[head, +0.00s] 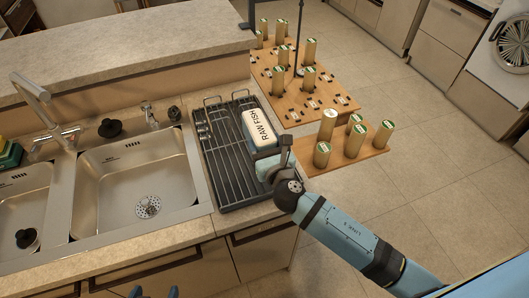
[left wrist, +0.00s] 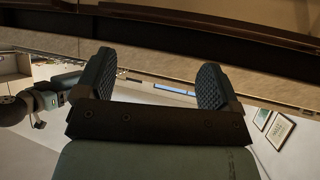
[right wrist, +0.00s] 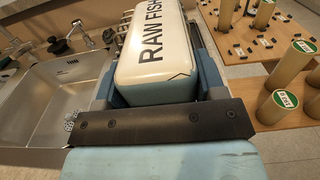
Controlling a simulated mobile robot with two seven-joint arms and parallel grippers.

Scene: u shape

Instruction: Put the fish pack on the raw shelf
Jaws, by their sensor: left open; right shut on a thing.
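The fish pack (head: 258,128) is a white rounded block with a pale blue base and "RAW FISH" lettering. My right gripper (head: 265,150) is shut on it at the dark dish rack (head: 227,170) beside the sink. In the right wrist view the pack (right wrist: 155,60) sits between both fingers of the right gripper (right wrist: 155,85). Whether the pack touches the rack cannot be told. My left gripper (head: 153,292) shows only its fingertips at the bottom edge of the head view. In the left wrist view the left gripper (left wrist: 155,85) is open and empty. I cannot make out a raw shelf.
A steel double sink (head: 130,180) with a faucet (head: 45,110) lies left of the rack. A raised counter (head: 120,40) runs behind. Wooden boards (head: 345,150) with several green-topped cylinders (head: 328,122) stand to the right. Open tiled floor (head: 430,150) lies beyond them.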

